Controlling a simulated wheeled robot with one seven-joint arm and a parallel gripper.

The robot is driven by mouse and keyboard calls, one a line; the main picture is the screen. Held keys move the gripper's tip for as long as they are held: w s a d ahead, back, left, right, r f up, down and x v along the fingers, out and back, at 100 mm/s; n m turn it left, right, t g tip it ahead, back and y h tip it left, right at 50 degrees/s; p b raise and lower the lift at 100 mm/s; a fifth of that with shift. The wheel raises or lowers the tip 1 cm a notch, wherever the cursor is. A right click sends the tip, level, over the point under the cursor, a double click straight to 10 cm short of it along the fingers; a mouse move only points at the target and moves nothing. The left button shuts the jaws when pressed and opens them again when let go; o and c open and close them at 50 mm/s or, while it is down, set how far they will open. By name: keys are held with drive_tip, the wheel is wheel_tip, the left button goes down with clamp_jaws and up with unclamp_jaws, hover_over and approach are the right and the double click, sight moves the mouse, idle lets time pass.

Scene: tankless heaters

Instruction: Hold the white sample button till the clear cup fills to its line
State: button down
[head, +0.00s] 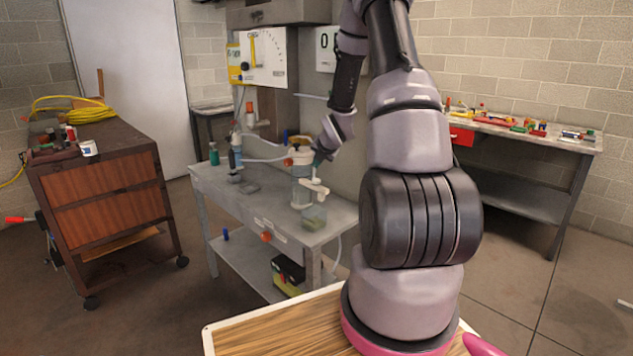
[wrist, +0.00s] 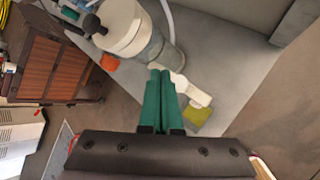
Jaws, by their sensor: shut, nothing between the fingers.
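A dispenser with a white top and clear grey body (head: 302,180) stands on the grey bench; it also shows in the wrist view (wrist: 125,30). A white spout-like part (head: 315,187) juts from its front, also in the wrist view (wrist: 192,92). I cannot tell which white part is the sample button. The clear cup (head: 314,218) stands below the spout; a yellow-green patch there (wrist: 197,119) seems to be its contents. Its line and level are too small to read. My gripper (head: 318,158) is shut and empty, its green fingertips (wrist: 160,72) close beside the dispenser; contact is unclear.
The grey bench (head: 340,214) carries bottles left of the dispenser. A brown cabinet (head: 105,190) with a yellow hose (head: 88,113) stands left. A gauge panel (head: 263,57) hangs behind. A cluttered table (head: 530,136) stands right.

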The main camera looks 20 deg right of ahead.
sight(317, 181)
drive_tip(key=shift+f, duration=1.55)
idle(0.9)
drive_tip(key=shift+f, duration=0.4)
drive_tip(key=shift+f, duration=0.55)
idle(1.5)
drive_tip(key=shift+r, duration=0.1)
idle(1.5)
drive_tip(key=shift+r, duration=0.85)
drive_tip(key=shift+r, duration=2.55)
